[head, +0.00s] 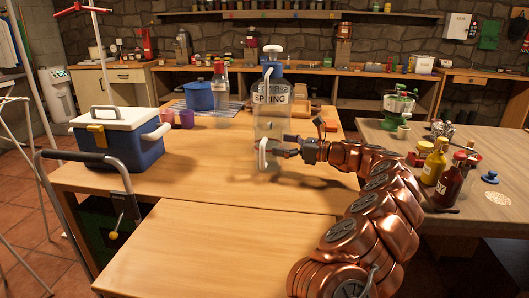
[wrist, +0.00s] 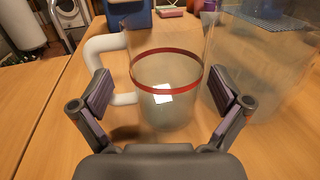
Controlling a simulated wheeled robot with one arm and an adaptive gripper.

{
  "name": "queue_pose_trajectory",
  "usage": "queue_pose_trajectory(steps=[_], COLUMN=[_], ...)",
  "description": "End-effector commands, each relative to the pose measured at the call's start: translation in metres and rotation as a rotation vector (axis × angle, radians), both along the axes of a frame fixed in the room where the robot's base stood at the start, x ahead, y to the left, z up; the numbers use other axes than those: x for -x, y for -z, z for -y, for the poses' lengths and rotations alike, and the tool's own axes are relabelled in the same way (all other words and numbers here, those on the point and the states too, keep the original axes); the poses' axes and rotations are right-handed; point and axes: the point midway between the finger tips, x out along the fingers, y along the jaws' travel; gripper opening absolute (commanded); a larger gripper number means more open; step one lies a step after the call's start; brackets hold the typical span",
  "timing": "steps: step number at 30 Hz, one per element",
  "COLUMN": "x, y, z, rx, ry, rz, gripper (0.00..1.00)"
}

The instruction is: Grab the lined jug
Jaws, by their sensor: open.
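The lined jug is a clear vessel with a red band and a white side handle. In the wrist view the jug (wrist: 168,108) stands upright on the table between my fingers, its handle on the left. In the head view the jug (head: 266,131) is hard to make out against a clear container, with its white handle (head: 263,153) facing the camera. My gripper (head: 279,147) is just right of the jug, pointing left. In the wrist view my gripper (wrist: 160,97) is open, with visible gaps between the pads and the jug. The jug's top is cut off there.
A large clear container (head: 271,98) labelled SPRING stands close behind the jug; it also shows at right in the wrist view (wrist: 265,85). A blue cooler (head: 118,150), cups (head: 186,118), a bottle (head: 221,98) and a blue pot (head: 199,97) stand left. The front table is clear.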

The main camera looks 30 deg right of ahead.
Motion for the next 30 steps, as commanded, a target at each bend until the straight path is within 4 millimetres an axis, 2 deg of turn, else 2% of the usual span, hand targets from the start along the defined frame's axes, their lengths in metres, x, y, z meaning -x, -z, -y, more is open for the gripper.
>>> queue_pose_trajectory(steps=[7, 16, 23, 25, 30], x=[-0.011, -0.042, -0.046, -0.046, -0.046], y=[0.001, 0.001, -0.001, -0.001, -0.001], z=[-0.001, -0.024, -0.027, -0.027, -0.027], rx=[0.001, 0.001, 0.0, 0.0, 0.001], ry=[0.015, 0.012, 0.011, 0.011, 0.011], rz=[0.001, -0.001, 0.0, 0.0, 0.001], gripper=[1.0, 1.0, 1.0, 0.96, 0.78])
